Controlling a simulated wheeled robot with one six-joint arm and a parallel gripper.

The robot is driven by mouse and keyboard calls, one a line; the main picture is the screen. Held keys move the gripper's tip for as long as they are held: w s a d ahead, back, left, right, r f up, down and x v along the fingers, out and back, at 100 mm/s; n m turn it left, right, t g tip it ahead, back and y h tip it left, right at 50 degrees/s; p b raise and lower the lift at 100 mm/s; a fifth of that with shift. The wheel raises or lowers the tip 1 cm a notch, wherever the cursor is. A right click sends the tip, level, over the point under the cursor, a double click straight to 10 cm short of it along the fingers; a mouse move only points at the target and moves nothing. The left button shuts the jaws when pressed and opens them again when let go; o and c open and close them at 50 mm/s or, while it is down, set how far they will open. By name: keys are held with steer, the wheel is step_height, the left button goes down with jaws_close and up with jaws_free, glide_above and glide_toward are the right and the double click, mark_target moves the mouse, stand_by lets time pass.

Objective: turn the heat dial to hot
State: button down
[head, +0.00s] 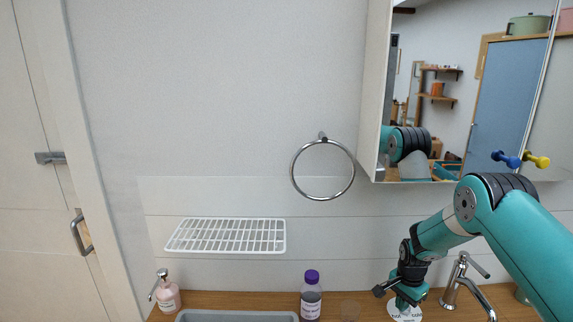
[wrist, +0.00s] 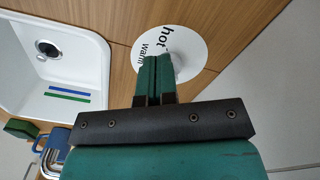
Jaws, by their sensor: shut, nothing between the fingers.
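The heat dial (wrist: 200,48) is a round white disc on the wooden counter, with the words "hot" and "warm" in view. A pale raised part (wrist: 186,66) on it shows just right of my fingers, mostly hidden. My gripper (wrist: 153,60) is shut and empty, with its green fingertips over the disc's left part. I cannot tell whether they touch the raised part. In the head view my gripper (head: 403,300) points down onto the dial (head: 406,316) at the counter, and covers much of it.
A white basin (wrist: 85,50) lies left of the dial in the wrist view. In the head view a chrome tap (head: 455,283) stands close right of my gripper. A mirror cabinet (head: 460,60) hangs above.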

steer(key=shift+f+b, duration=0.3)
steer(key=shift+f, duration=0.55)
steer(key=shift+s+f, duration=0.2)
steer(key=shift+f, duration=0.05)
steer(key=shift+d+f+b, duration=0.1)
steer(key=shift+d+b, duration=0.1)
steer(key=shift+b, duration=0.35)
steer(key=shift+w+a+b, duration=0.45)
steer(key=shift+w+b, duration=0.2)
steer(key=shift+b, duration=1.35)
steer(key=shift+a, duration=0.1)
steer(key=shift+s+a, duration=0.1)
steer(key=shift+a, duration=0.15)
steer(key=r+p, duration=0.1)
steer(key=r, duration=0.2)
steer(key=r+p, duration=0.2)
steer(key=r, duration=0.1)
steer(key=shift+w, duration=0.2)
steer(key=shift+r+p, duration=0.15)
steer(key=shift+p, duration=0.15)
